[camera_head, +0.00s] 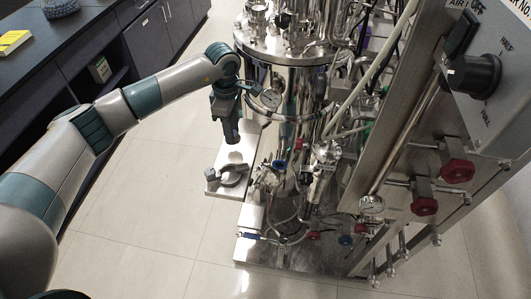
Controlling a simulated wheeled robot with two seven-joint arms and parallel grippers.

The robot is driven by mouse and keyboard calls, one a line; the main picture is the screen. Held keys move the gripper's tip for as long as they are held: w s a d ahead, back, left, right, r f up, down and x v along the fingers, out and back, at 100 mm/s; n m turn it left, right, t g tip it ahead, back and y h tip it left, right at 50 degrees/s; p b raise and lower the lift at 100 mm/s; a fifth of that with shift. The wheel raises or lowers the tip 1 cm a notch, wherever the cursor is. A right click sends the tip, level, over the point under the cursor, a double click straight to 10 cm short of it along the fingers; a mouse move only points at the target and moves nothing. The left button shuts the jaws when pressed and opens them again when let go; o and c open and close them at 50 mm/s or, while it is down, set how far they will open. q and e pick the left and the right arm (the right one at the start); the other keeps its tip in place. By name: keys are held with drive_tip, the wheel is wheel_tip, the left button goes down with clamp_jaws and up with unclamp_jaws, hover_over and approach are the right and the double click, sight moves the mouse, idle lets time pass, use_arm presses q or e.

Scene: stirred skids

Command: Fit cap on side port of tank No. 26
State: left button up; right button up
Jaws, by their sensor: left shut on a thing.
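My left gripper (230,140) points down just left of the tank, above a small metal shelf. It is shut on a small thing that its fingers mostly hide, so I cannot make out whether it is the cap. On the shelf (214,188) lie an open metal clamp (232,174) and a small pale round piece (235,157) behind it. I cannot tell which fitting is the side port. My right gripper is out of view.
A control panel (505,55) and red-handled valves (457,170) stand at the right. Hoses and pipes crowd the tank's right side. A dark bench (75,40) with a yellow book (13,41) is at the upper left. The tiled floor (150,220) left of the skid is clear.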

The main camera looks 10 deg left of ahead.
use_arm(q)
drive_tip(key=s+r+m+b, duration=0.2)
drive_tip(key=s+m, duration=0.6)
drive_tip(key=s, duration=0.2)
drive_tip(key=s+a+r+m+b, duration=0.1)
drive_tip(key=s+r+m+b, duration=0.1)
drive_tip(key=s+m, duration=0.7)
drive_tip(key=shift+s+a+r+b, duration=0.2)
drive_tip(key=shift+s+r+b, duration=0.15)
drive_tip(key=shift+s+r, duration=0.4)
drive_tip(key=shift+f, duration=0.1)
